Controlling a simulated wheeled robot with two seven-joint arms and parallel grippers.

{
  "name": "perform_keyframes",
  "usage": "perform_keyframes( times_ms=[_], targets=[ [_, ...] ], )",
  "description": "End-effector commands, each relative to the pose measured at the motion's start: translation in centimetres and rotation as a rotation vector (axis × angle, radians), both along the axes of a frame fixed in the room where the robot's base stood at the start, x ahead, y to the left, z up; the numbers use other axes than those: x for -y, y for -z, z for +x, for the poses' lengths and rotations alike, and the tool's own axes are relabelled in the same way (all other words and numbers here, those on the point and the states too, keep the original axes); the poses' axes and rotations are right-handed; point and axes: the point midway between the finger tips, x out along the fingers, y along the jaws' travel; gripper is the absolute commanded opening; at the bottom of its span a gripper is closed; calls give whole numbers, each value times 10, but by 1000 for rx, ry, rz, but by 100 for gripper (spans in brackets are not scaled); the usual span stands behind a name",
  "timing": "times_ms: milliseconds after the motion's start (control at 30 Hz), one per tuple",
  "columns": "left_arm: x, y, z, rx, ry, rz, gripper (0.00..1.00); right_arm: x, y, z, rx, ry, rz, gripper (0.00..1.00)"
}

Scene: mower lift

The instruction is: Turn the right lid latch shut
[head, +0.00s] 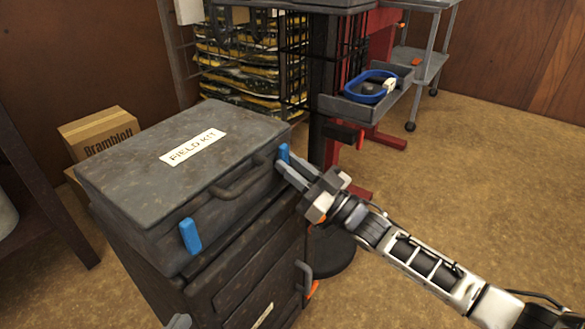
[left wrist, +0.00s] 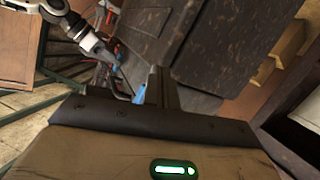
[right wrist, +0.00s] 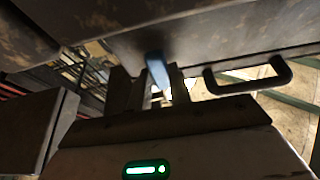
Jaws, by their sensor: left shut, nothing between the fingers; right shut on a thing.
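The dark grey case (head: 150,150) labelled FIELD KIT stands closed on a dark cabinet. Its right blue latch (head: 284,152) is at the front's far end, beyond the carrying handle (head: 237,186). My right gripper (head: 287,168) is shut on this latch. In the right wrist view, the blue latch (right wrist: 157,72) sits between the fingers (right wrist: 151,92), beside the handle (right wrist: 250,80). The left blue latch (head: 190,236) hangs on the near end of the front. In the left wrist view, my left gripper (left wrist: 161,88) is shut and empty, with a blue latch (left wrist: 139,94) showing beside its fingertips.
A cardboard box (head: 97,132) stands behind the case. A black post (head: 322,100) and a grey tray (head: 370,98) with a blue ring stand beyond the gripper. Open floor lies at the right.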

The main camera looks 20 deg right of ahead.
Motion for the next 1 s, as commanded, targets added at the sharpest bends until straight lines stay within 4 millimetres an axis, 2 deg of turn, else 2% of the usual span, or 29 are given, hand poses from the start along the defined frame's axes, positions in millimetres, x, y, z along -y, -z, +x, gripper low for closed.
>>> perform_keyframes(
  times_ms=[500, 533, 600, 1000],
  targets=[
    [0, -4, 3, 11, -3, -7, 0, 0, 1, 0, 13, 1, -21, 0],
    [0, -4, 3, 11, -3, -7, 0, 0, 1, 0, 13, 1, -21, 23],
    [0, -4, 3, 11, -3, -7, 0, 0, 1, 0, 12, 1, -20, 42],
    [0, -4, 1, 5, -3, -2, 0, 4, 4, -5, 8, 0, -17, 42]
  ],
)
